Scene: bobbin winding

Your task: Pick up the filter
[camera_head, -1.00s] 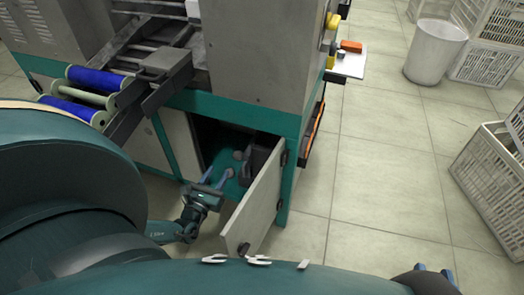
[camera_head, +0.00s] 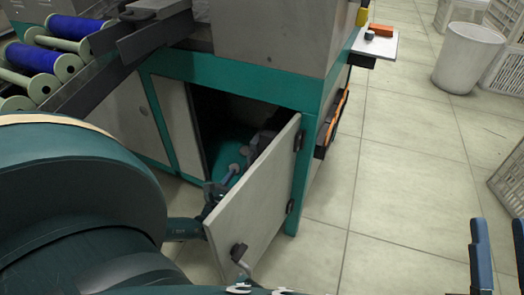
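The cabinet (camera_head: 158,60) under the machine has its door (camera_head: 258,200) swung open. Inside its dark opening, small grey round-ended parts (camera_head: 245,150) and a dark grey block (camera_head: 262,140) show on a teal floor. I cannot tell which of these, if any, is the filter. My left gripper (camera_head: 226,180) is at the opening, behind the door's left edge. The door partly hides it, and its finger gap is not clear. My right gripper (camera_head: 501,250) is at the bottom right corner, away from the cabinet, with its two blue fingers apart and nothing between them.
The open door stands close to my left gripper. Blue rollers (camera_head: 57,65) lie on the machine's rack at upper left. A small white shelf (camera_head: 377,46) holds an orange item (camera_head: 381,30). A white bin (camera_head: 467,60) and crates (camera_head: 513,180) stand at right. The tiled floor between is clear.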

